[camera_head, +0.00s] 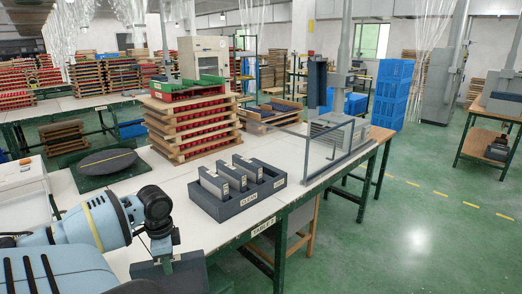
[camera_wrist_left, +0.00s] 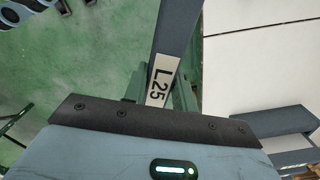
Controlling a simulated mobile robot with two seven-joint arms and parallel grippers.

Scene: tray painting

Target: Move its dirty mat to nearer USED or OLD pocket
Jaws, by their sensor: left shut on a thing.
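My left gripper (camera_head: 164,246) is low at the near edge of the white table, in the lower left of the head view. In the left wrist view it is shut on a dark grey mat (camera_wrist_left: 178,35) with a white label reading L25. The mat points away from the gripper, with green floor and a table edge behind it. A dark grey block-like thing (camera_head: 185,276) shows just under the gripper in the head view; I cannot tell whether it is the mat or a pocket. No USED or OLD label is readable. My right gripper is out of view.
A dark CLEAN box (camera_head: 250,201) holding several grey mats stands right of the gripper. Behind are stacked wooden trays (camera_head: 192,125) and a dark disc (camera_head: 106,162). A clear-panelled frame (camera_head: 335,145) stands at the table's right end. Grey box-like edges (camera_wrist_left: 275,122) show in the wrist view.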

